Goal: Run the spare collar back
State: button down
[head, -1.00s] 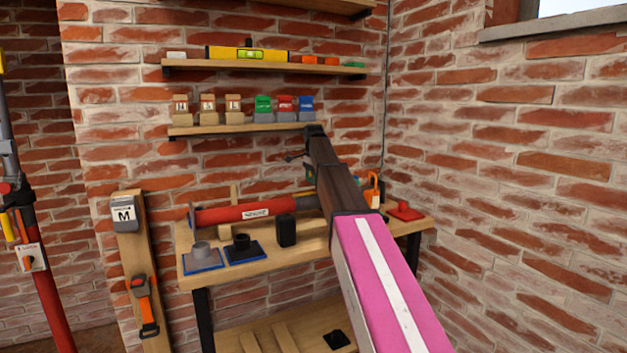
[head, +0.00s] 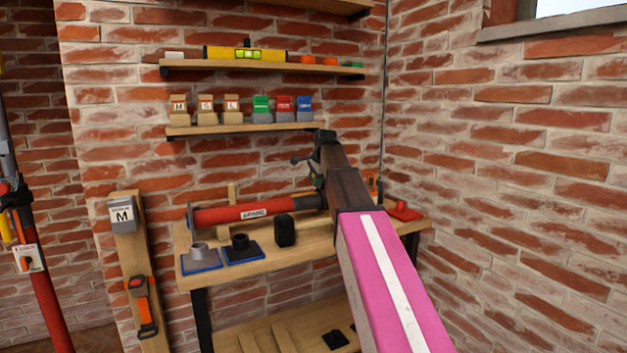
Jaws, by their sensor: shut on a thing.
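My gripper (head: 316,178) is at the far end of my arm, above and near the tube's right end. It is small and partly hidden by the arm. It is shut on a small dark thing that I cannot identify from this view.
On the wooden bench (head: 290,257) stand a grey socket on a blue pad (head: 199,255), a black socket on a blue pad (head: 241,248) and a black block (head: 285,231). A red item (head: 403,211) sits at the right. Shelves hold boxes and a yellow level (head: 246,53).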

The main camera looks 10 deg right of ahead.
aim_at(323, 188)
jog(key=s+t, duration=0.2)
jog(key=s+d+f+t+y, duration=0.1)
jog(key=t, duration=0.1)
jog(key=s+f+t+y, duration=0.1)
jog(key=s+t, duration=0.1)
jog(key=t, duration=0.1)
jog(key=shift+s+d+f, duration=0.15)
jog(key=shift+s+d, duration=0.2)
jog(key=shift+s+d+f+t+y, duration=0.15)
jog(key=shift+s+f+t+y, duration=0.15)
jog(key=shift+f+t, duration=0.25)
jog(key=shift+s+d+f+t+y, duration=0.1)
jog(key=shift+s+f+t+y, duration=0.1)
jog(key=shift+s+f+t, duration=0.25)
jog(key=shift+f, duration=0.1)
jog(key=shift+w, duration=0.1)
jog(key=c, duration=0.9)
grip_release()
